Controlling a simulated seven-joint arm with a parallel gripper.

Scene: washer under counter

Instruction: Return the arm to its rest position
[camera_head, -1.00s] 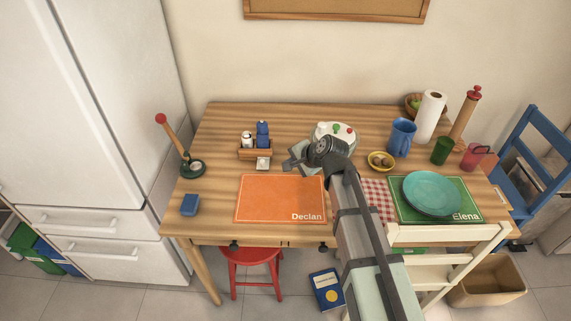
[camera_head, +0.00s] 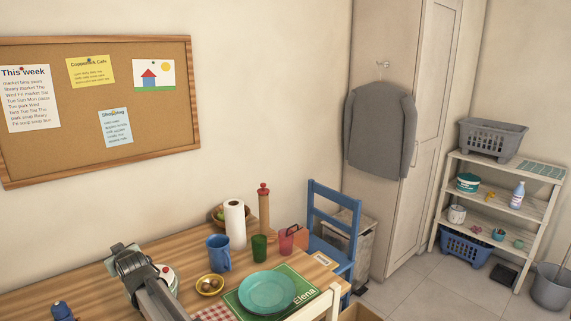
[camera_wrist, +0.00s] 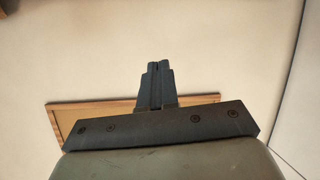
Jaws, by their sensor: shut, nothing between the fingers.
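My gripper (camera_wrist: 157,68) shows in the wrist view with its two dark fingers together and nothing between them. It faces the pale wall, with part of the framed cork board (camera_wrist: 90,111) behind it. In the head view, my arm reaches in from the bottom edge over the left part of the wooden table (camera_head: 190,240). The end of my arm is raised above the table, and the fingertips cannot be made out there.
Near my arm are a yellow bowl (camera_head: 210,285), a blue mug (camera_head: 218,253) and a paper towel roll (camera_head: 235,225). A teal plate (camera_head: 267,292) lies on a green mat. A blue chair (camera_head: 335,225) stands at the table's right end. Open floor (camera_head: 410,295) lies beyond.

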